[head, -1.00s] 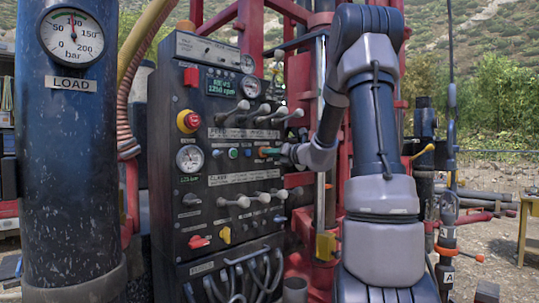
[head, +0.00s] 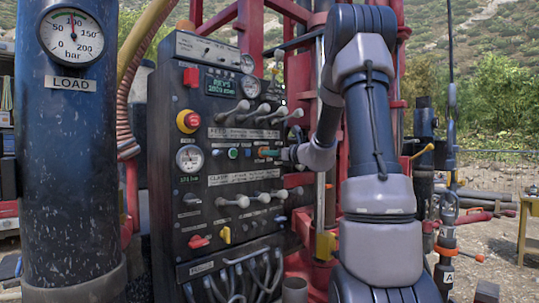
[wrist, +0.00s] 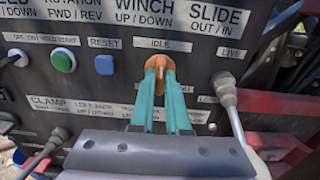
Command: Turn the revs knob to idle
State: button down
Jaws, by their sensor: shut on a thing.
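The revs knob is the orange knob (wrist: 160,66) just below the "IDLE" label (wrist: 160,44) in the wrist view. My gripper (wrist: 158,78) has its two teal fingers shut on either side of the knob, and the orange top shows above and between them. The rest of the knob and any mark around it are hidden by the fingers. In the head view my gripper (head: 268,153) is at the right side of the panel's middle row. The green revs display (head: 221,84) is lit near the panel's top; its digits are hard to read.
The dark control panel (head: 165,200) carries several levers above and below the knob. A green button (wrist: 63,60) and blue button (wrist: 110,64) sit to its left. A grey-tipped lever (wrist: 223,85) stands close to its right. A red emergency button (head: 188,121) is farther left.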

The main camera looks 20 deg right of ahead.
jog(key=shift+f, duration=0.1)
jog(key=c, duration=0.9)
grip_release()
jog(key=v, duration=1)
jog(key=shift+s+d, duration=0.2)
jog(key=shift+s, duration=0.15)
